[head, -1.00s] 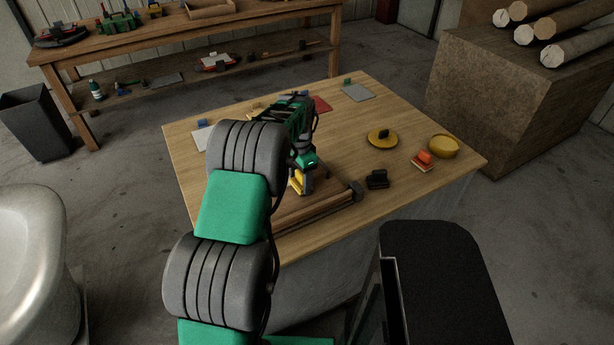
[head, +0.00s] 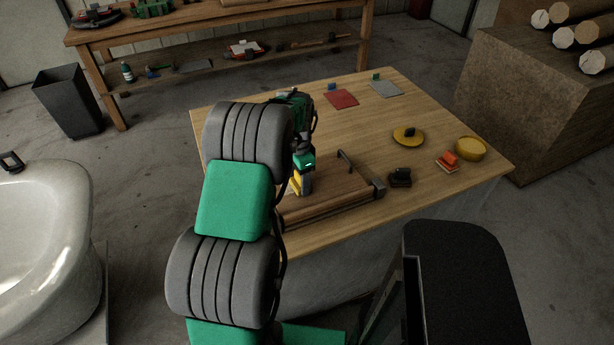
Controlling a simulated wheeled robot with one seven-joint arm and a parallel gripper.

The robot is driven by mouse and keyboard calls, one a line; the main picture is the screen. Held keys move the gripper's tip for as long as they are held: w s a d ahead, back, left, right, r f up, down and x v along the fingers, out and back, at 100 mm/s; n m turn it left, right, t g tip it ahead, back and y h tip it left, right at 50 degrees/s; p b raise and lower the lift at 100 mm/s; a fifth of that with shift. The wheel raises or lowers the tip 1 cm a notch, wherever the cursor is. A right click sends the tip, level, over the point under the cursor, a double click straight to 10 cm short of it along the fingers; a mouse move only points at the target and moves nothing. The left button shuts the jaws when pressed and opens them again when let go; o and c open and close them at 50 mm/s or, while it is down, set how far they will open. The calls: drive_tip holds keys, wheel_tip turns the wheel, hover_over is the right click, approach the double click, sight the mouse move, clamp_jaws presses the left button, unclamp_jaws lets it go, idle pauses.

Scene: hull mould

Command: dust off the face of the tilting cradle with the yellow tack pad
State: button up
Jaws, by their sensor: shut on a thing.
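My gripper (head: 302,172) is shut on the yellow tack pad (head: 295,185), which shows as a small yellow edge below the jaws. It is over the left part of the tilting cradle (head: 335,190), a brown wooden board on the near part of the table. The cradle has a dark metal fitting at its right end and a dark bar at its far edge. The pad appears at or just above the board's face; contact cannot be told. My arm hides the cradle's left end.
On the table (head: 430,190) are a black block (head: 400,177), an orange-handled block (head: 448,161), a yellow disc (head: 404,140), a yellow bowl (head: 471,149), a red sheet (head: 341,100) and a grey sheet (head: 386,89). A white tub-like mould (head: 40,240) stands at left.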

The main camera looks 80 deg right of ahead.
sight(325, 169)
drive_tip(key=shift+w+a, duration=0.5)
drive_tip(key=shift+w, duration=0.35)
drive_tip(key=shift+w+a, duration=0.55)
drive_tip(key=shift+w, duration=0.3)
drive_tip(key=shift+w+a, duration=0.5)
drive_tip(key=shift+w, duration=0.35)
drive_tip(key=shift+w+d, duration=0.5)
drive_tip(key=shift+d, duration=0.4)
drive_tip(key=shift+w+d, duration=0.5)
drive_tip(key=shift+d, duration=0.4)
drive_tip(key=shift+s+d, duration=1.4)
drive_tip(key=shift+s, duration=0.95)
drive_tip(key=shift+s+d, duration=1.35)
drive_tip(key=shift+s, duration=0.95)
drive_tip(key=shift+s+d, duration=1.4)
drive_tip(key=shift+s, duration=0.95)
wheel_tip(325, 169, up, 7)
drive_tip(key=p, duration=0.4)
